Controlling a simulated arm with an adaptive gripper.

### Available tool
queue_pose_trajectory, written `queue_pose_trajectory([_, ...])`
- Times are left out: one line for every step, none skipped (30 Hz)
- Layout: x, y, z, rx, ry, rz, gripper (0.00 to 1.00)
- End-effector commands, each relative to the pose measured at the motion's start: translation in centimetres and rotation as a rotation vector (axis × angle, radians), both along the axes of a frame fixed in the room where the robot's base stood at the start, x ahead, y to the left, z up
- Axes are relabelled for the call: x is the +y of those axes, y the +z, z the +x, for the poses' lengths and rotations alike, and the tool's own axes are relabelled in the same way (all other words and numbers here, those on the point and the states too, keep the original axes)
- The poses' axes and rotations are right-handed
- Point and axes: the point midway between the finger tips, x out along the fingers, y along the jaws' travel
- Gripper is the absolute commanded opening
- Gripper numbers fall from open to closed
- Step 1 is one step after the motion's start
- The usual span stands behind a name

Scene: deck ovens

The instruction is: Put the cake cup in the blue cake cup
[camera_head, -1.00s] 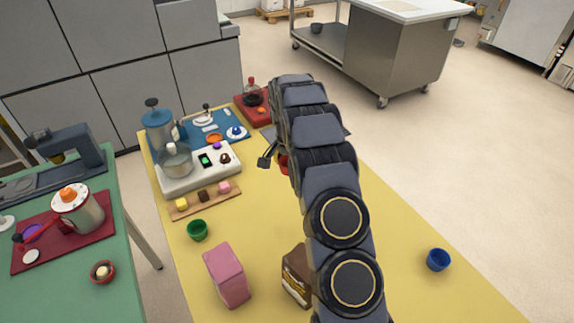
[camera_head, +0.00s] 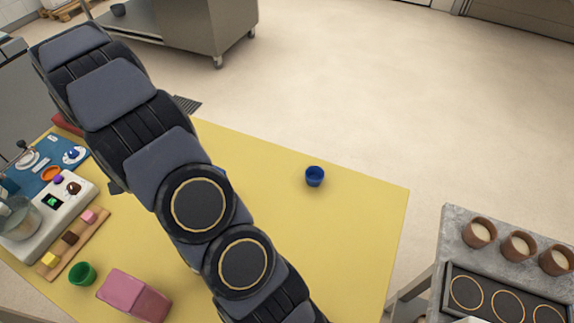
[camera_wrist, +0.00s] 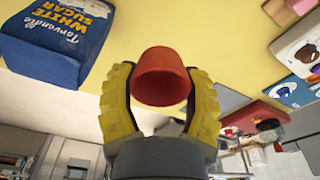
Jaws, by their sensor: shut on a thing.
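The red cake cup (camera_wrist: 161,80) is held between the two yellow-padded fingers of my gripper (camera_wrist: 160,84) in the wrist view. The fingers press it from both sides. The blue cake cup (camera_head: 315,177) stands upright on the yellow table (camera_head: 270,165) in the head view, right of my arm and apart from it. It does not show in the wrist view. In the head view my arm hides the red cup and most of my gripper.
A green cup (camera_head: 82,274) and a pink box (camera_head: 134,296) stand at the lower left. A blue sugar bag (camera_wrist: 55,40) shows in the wrist view. A stand with several brown cups (camera_head: 479,232) is at the right. The table around the blue cup is clear.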

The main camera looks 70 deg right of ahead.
Motion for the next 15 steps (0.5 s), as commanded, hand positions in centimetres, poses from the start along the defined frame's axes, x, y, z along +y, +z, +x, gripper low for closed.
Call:
queue_pose_trajectory([0.0, 0.8, 0.1, -0.005, 0.000, -0.001, 0.27])
queue_pose_trajectory([-0.1, 1.4, 0.1, -0.005, -0.001, -0.002, 0.27])
queue_pose_trajectory([-0.1, 2.4, 0.2, -0.009, 0.000, -0.003, 0.27])
queue_pose_trajectory([-0.1, 2.9, 0.2, -0.010, 0.000, -0.003, 0.27])
queue_pose_trajectory([-0.1, 3.5, 0.3, -0.011, 0.000, -0.004, 0.27])
queue_pose_trajectory([-0.1, 4.5, 0.2, -0.010, 0.000, -0.002, 0.27])
queue_pose_trajectory([-0.1, 5.1, 0.2, -0.008, -0.001, -0.002, 0.27])
queue_pose_trajectory([-0.1, 5.7, 0.2, -0.009, -0.001, -0.003, 0.27])
queue_pose_trajectory([-0.1, 6.6, 0.2, -0.010, -0.001, -0.002, 0.27])
queue_pose_trajectory([0.0, 7.2, 0.1, -0.008, -0.001, -0.002, 0.27])
queue_pose_trajectory([0.0, 7.8, 0.1, -0.006, 0.000, -0.002, 0.27])
queue_pose_trajectory([-0.1, 8.5, 0.2, -0.009, 0.000, -0.003, 0.27])
queue_pose_trajectory([-0.1, 9.1, 0.2, -0.009, 0.000, -0.003, 0.27])
queue_pose_trajectory([-0.5, 9.2, -0.3, -0.005, -0.011, -0.001, 0.27])
queue_pose_trajectory([-1.1, 9.0, -1.0, -0.001, -0.029, 0.001, 0.27])
